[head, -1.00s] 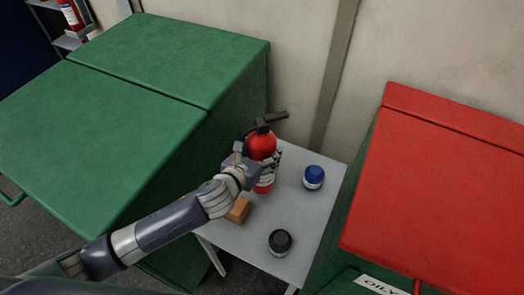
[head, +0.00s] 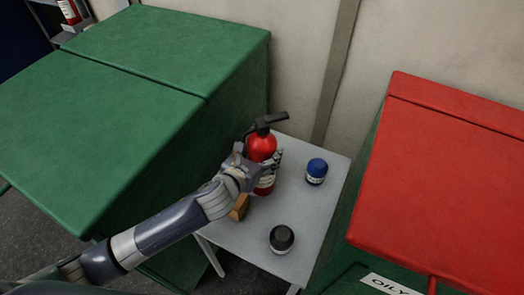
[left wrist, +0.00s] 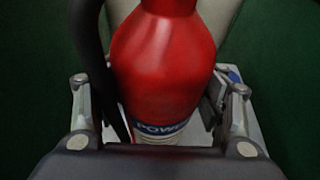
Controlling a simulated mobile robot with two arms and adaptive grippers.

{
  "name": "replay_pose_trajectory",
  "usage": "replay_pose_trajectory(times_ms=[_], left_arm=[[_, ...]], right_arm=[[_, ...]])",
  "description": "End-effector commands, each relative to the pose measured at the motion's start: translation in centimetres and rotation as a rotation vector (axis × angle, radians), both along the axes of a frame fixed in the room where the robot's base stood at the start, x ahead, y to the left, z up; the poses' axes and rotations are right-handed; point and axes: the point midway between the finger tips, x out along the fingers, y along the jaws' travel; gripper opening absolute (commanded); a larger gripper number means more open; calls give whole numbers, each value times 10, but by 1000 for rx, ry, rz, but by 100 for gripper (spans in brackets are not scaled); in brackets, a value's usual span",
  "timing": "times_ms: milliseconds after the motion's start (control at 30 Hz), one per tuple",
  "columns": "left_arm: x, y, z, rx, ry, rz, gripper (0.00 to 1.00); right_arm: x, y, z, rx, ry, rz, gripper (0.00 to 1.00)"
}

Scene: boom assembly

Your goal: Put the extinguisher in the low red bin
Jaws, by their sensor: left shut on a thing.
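A red extinguisher (head: 262,147) with a black handle and hose stands upright at the back left of the small grey table. My left gripper (head: 258,172) is shut on it around its lower body. In the left wrist view the extinguisher (left wrist: 165,60) fills the space between the two fingers, with part of a label showing below. Whether its base touches the table is hidden. A large bin with a red lid (head: 450,180) and a green body stands at the right, its lid closed and a label partly reading "OILY". My right gripper is not in view.
On the grey table (head: 255,240) are a blue-lidded jar (head: 316,171), a black-lidded jar (head: 282,239) and a brown block (head: 239,207) close to my left gripper. A large closed green bin (head: 110,110) stands at the left. A wall is behind.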

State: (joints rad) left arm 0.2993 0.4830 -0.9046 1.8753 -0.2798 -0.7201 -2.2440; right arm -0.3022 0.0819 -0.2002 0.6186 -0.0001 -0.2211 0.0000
Motion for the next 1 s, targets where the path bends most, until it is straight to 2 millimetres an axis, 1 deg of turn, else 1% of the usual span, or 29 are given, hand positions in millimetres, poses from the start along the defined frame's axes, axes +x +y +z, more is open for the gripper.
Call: replay_pose_trajectory(times_ms=[33, 267, 300, 333, 367, 767, 867, 1000], left_arm=[[3, -2, 10, -7, -16, -4, 0], [2, -2, 7, -7, -15, -4, 0], [0, 0, -1, 0, 0, 0, 73], [0, 0, -1, 0, 0, 0, 80], [0, 0, -1, 0, 0, 0, 84], [0, 0, 1, 0, 0, 0, 84], [-5, 2, 2, 1, 1, 0, 84], [-20, 9, 8, 1, 1, -1, 84]], right_arm=[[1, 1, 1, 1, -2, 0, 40], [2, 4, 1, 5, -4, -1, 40], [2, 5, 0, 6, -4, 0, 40], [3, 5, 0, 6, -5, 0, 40], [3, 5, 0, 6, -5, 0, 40], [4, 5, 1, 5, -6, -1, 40], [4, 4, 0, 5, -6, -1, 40], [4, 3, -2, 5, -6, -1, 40]])
